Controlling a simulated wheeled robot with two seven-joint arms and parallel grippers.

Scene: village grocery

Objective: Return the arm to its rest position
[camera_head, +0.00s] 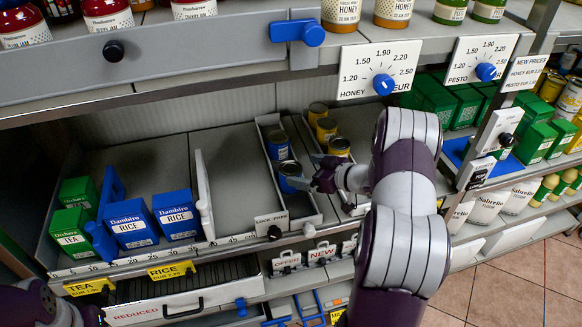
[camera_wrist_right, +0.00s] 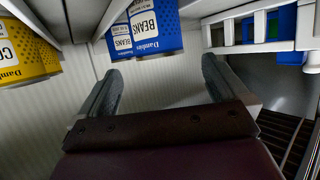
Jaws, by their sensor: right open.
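My right arm reaches in from the lower right to the shelf in the head view. My right gripper (camera_head: 318,174) is at the front of the lane of cans, close to the front blue can (camera_head: 289,172); whether it touches is unclear. In the right wrist view the right gripper (camera_wrist_right: 160,88) has its two fingers wide apart with nothing between them.
Blue rice boxes (camera_head: 176,214) and green tea boxes (camera_head: 72,231) stand left on the shelf. A white divider (camera_head: 203,190) stands between them and the cans. Yellow cans (camera_head: 326,130) are right of the blue ones. The shelf above with its honey dial (camera_head: 383,84) overhangs. Floor is free at lower right.

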